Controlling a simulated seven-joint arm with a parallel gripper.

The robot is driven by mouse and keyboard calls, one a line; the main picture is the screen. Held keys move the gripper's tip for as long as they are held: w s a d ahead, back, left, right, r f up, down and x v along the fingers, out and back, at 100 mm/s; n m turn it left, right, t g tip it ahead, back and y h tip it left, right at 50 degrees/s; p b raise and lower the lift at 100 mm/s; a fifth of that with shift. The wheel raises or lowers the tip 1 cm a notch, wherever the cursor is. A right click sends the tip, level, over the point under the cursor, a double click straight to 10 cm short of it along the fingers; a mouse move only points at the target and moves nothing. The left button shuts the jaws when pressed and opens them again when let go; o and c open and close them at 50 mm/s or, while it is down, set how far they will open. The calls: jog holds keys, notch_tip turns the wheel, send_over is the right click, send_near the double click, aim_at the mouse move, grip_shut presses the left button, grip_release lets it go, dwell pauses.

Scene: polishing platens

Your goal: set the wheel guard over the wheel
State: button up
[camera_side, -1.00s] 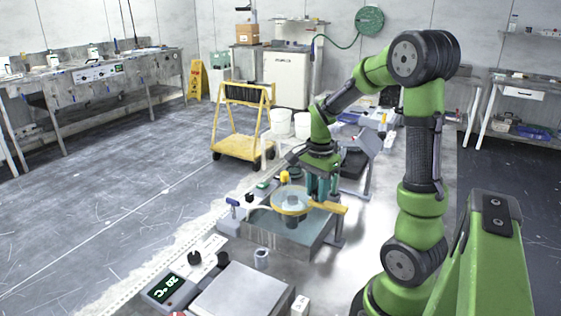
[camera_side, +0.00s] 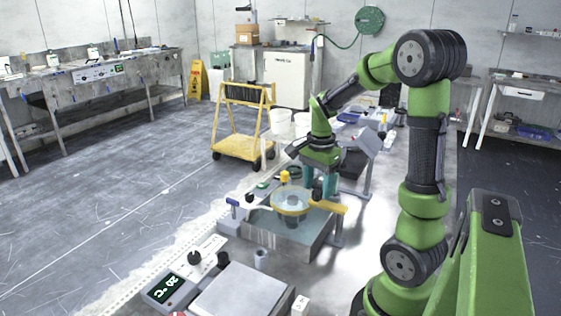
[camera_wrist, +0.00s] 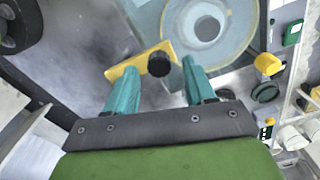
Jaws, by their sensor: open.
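The wheel guard (camera_side: 291,212), a clear round cover with a yellow rim, sits over the wheel (camera_side: 291,222) on the grey machine box. Whether it is fully seated is hard to tell. Its yellow handle (camera_side: 330,207) sticks out to the right and carries a black knob (camera_side: 317,195). My gripper (camera_side: 320,192) is open, with its teal fingers just above the knob. In the wrist view, the knob (camera_wrist: 159,64) shows in the gap between the open fingertips (camera_wrist: 158,64), apart from both. The guard's round cover (camera_wrist: 238,30) lies beyond them.
A blue-handled tool (camera_side: 233,203) stands left of the machine. A small cup (camera_side: 261,259), a hotplate (camera_side: 240,292) and a temperature display (camera_side: 167,290) are nearer the camera. White tubs (camera_side: 281,123) and a yellow trolley (camera_side: 240,150) are behind.

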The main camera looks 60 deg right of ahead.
aim_at(317, 190)
notch_tip(317, 190, up, 15)
jog(key=shift+r, duration=0.2)
dwell(0.3)
jog(key=s+a+f+n+t+y, duration=0.1)
jog(key=a+f+n+t, duration=0.1)
jog(key=a+n, duration=0.6)
jog(key=s+a+f+n+t+y, duration=0.1)
jog(key=a+f+n+t, duration=0.2)
jog(key=a+n, duration=0.6)
jog(key=a+t, duration=0.2)
jog(key=a, duration=0.4)
jog(key=shift+o, duration=0.4)
